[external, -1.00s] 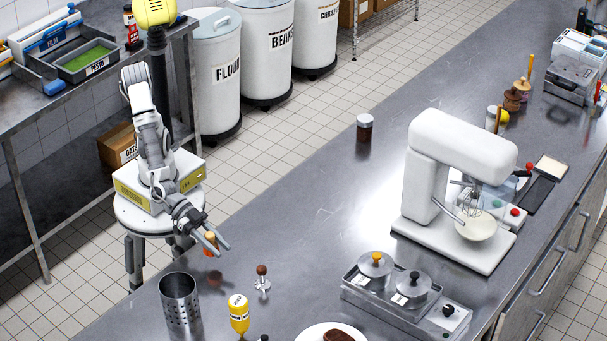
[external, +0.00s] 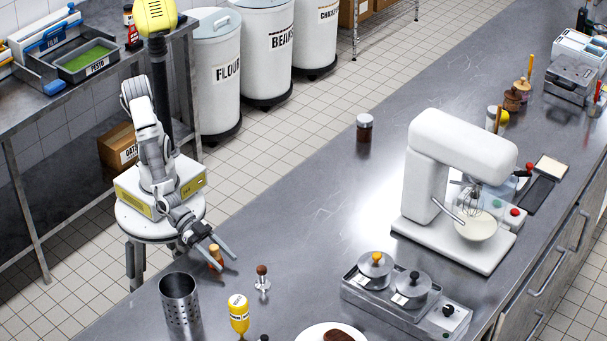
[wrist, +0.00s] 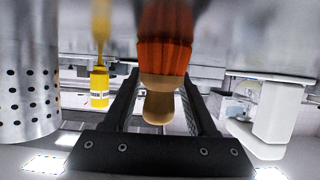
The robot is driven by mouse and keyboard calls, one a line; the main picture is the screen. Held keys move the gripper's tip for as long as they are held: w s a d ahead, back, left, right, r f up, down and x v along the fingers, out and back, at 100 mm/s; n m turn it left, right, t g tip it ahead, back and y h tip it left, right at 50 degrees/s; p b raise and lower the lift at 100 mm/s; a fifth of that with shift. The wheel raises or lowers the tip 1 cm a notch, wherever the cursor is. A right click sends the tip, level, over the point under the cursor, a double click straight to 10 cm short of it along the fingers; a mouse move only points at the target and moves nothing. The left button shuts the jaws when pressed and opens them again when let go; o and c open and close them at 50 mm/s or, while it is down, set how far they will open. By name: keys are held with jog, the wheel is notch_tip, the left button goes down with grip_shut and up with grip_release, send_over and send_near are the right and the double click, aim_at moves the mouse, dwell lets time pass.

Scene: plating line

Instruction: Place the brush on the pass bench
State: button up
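The brush (external: 216,257) stands upright near the left edge of the steel pass bench (external: 300,215), its wooden handle up and its reddish-orange bristles down. In the wrist view, which is upside down, the brush (wrist: 160,85) is between the two dark fingers, its bristles meeting their blurred reflection in the bench. My gripper (external: 227,264) is low over the bench around the brush. Its fingers are apart, with gaps showing on both sides of the handle in the wrist view. One finger partly hides the brush in the external view.
A perforated steel cylinder (external: 181,299), a yellow bottle (external: 239,314) and a small metal tool with a brown knob (external: 262,279) stand close by. A plate (external: 312,331), a lidded-pot unit (external: 405,290) and a white mixer (external: 450,150) are further right.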

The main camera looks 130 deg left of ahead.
jog(key=shift+r, duration=0.15)
jog(key=shift+s+r, duration=0.15)
jog(key=shift+r, duration=0.05)
jog(key=p+v, duration=0.4)
jog(key=v, duration=0.6)
jog(key=shift+s+r, duration=0.2)
jog(key=shift+s, duration=0.15)
jog(key=shift+s+r, duration=0.1)
jog(key=shift+s, duration=0.35)
